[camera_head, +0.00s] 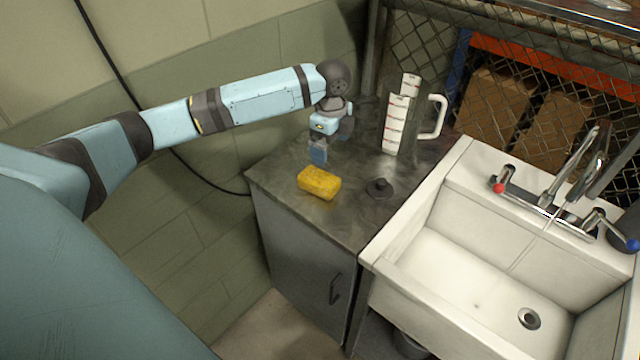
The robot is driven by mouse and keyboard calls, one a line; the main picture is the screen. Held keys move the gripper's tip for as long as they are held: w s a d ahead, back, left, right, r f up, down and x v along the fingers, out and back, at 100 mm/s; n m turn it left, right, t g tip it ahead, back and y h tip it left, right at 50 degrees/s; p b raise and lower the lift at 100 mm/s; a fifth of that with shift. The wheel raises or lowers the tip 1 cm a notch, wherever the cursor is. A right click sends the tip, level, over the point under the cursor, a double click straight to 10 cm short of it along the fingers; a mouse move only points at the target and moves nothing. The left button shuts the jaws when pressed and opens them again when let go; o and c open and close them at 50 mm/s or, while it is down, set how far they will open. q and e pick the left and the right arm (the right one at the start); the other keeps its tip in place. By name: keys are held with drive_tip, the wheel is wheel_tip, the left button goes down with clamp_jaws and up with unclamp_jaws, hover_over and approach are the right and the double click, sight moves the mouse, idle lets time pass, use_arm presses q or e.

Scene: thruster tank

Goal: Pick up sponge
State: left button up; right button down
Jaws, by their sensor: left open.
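A yellow sponge (319,183) lies flat on the dark metal counter (335,222), near its left edge. My left arm reaches in from the left, and my left gripper (319,157) points down just behind the sponge. The gripper is open and appears empty; its fingers are small and partly overlap in this view. It looks apart from the sponge, though the exact gap is hard to tell. My right gripper is not in view.
A white sink (455,265) with a faucet (575,175) adjoins on the right. Wire mesh stands behind.

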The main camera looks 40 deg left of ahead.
sight(329, 181)
use_arm(q)
wheel_tip(329, 181, down, 13)
drive_tip(key=shift+s+f, duration=0.1)
drive_tip(key=shift+f, duration=0.1)
drive_tip(key=c, duration=1)
drive_tip(key=shift+r, duration=0.1)
